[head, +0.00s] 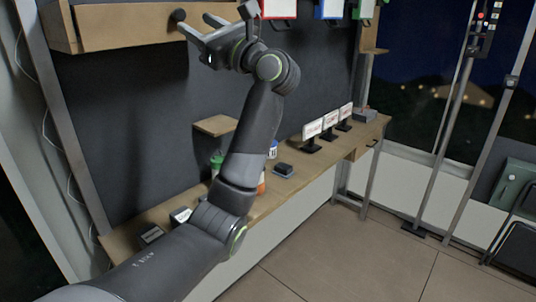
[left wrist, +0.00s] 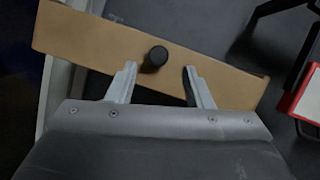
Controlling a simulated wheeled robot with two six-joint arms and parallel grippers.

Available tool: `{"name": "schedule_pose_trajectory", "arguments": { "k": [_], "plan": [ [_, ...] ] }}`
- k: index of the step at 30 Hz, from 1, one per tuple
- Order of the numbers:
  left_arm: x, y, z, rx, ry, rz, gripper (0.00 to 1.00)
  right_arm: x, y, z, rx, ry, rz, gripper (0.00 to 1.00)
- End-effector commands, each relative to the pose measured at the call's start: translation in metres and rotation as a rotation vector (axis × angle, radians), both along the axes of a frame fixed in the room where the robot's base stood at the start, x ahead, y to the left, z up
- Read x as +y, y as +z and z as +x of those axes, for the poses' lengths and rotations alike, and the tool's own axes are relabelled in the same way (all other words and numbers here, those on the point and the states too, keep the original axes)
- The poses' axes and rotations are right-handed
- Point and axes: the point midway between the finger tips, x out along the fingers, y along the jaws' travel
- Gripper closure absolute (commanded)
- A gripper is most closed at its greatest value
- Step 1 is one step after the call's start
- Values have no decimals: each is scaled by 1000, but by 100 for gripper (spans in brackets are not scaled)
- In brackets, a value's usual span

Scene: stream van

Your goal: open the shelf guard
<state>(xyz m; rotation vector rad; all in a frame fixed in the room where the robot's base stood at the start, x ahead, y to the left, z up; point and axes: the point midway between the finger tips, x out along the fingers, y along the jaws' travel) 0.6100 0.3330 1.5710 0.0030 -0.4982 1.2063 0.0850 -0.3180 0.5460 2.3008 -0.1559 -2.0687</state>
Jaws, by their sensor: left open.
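The shelf guard (head: 125,27) is a light wooden board across the front of the upper left shelf, with a round black knob (head: 178,15) near its right end. It appears upright and closed. In the left wrist view the guard (left wrist: 90,35) runs across the top, with the knob (left wrist: 155,56) between the two fingers in the picture. My left gripper (head: 195,21) is open and empty, its fingertips close to the knob. I cannot tell whether they touch it or the board. My right gripper is not in view.
Red, blue and green-edged bins (head: 331,9) hang right of my left wrist. Below, a narrow wooden bench (head: 290,187) holds small signs (head: 312,129) and jars, partly behind my arm. A small wooden ledge (head: 215,125) juts from the dark wall.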

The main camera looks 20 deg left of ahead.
Motion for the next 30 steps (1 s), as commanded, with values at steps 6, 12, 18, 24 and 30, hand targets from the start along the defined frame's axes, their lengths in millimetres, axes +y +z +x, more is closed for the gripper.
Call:
{"name": "schedule_pose_trajectory", "arguments": {
  "k": [6, 12, 18, 24, 30],
  "plan": [
    [-41, -22, -11, -1, -4, -1, 54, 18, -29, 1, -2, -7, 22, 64],
    [-77, -36, -22, -1, -4, -1, 54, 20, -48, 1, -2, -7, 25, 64],
    [-112, -50, -33, 0, -4, -1, 54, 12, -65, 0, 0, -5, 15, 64],
    [-109, -79, -8, 142, 87, 140, 54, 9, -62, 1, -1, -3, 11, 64],
    [-107, -112, 16, 283, 160, 285, 54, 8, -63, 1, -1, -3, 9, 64]
  ]
}}
